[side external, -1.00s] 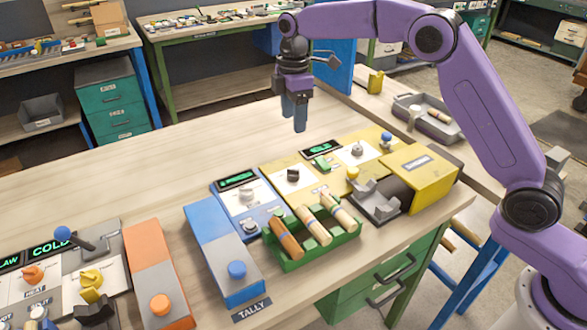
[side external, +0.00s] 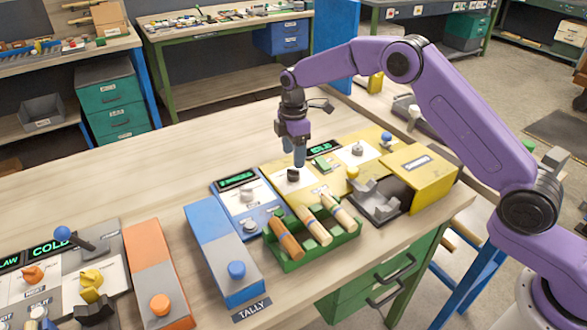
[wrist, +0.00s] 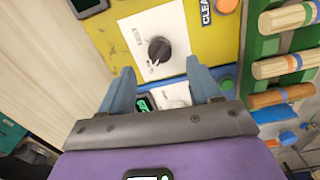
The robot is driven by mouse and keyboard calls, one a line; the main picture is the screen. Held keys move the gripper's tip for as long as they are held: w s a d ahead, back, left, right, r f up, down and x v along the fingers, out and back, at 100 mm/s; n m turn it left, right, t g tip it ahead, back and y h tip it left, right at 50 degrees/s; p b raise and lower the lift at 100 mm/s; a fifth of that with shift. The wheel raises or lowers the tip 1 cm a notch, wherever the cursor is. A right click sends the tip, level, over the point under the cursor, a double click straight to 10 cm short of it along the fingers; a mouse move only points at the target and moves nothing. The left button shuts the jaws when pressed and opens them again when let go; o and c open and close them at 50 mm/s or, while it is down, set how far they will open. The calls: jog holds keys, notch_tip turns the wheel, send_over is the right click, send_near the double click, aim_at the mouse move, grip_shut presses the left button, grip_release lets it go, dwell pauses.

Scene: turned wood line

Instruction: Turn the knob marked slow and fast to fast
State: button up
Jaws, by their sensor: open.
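A black knob (side external: 293,175) stands on a white plate of the yellow panel (side external: 335,180). In the wrist view the black knob (wrist: 159,49) has a pale pointer line aimed down and left in the picture; the lettering beside it is too small to read. A grey knob (side external: 357,149) sits on another white plate farther right on the yellow panel. I cannot read which knob is marked slow and fast. My gripper (side external: 299,162) points down just above the black knob, open and empty. In the wrist view the gripper fingers (wrist: 161,72) are spread, with the knob beyond their tips.
A green rack (side external: 318,245) of turned wood pieces stands in front of the panel. A blue panel (side external: 248,200) with another knob is to the left.

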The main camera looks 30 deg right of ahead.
aim_at(293, 169)
jog(key=shift+f, duration=3)
jog(key=c, duration=1)
